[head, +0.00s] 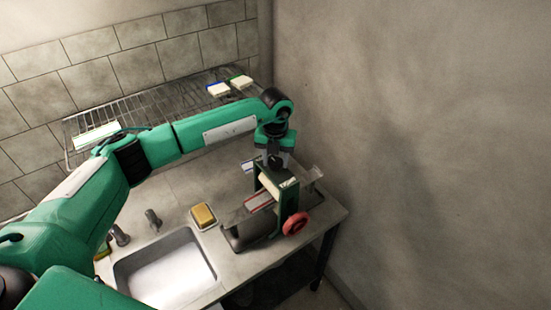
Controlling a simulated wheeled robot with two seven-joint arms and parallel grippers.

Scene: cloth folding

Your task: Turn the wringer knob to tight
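The wringer has a dark green upright frame (289,199) with a pale top and stands on the counter at the right. A red handwheel (295,223) sits on its near right side. A red and white striped cloth (259,201) lies at the rollers. My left gripper (274,165) points down directly over the top of the wringer. I cannot make out the wringer knob; the gripper covers that spot. The fingers are small and dark, so I cannot tell whether they are shut on anything. My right gripper is not in view.
A sink (165,272) with taps (153,219) is at the front left. A yellow sponge (203,215) on a dish lies between sink and wringer. A wire rack (155,104) on the wall holds folded cloths (241,82). A bare wall (420,130) closes the right side.

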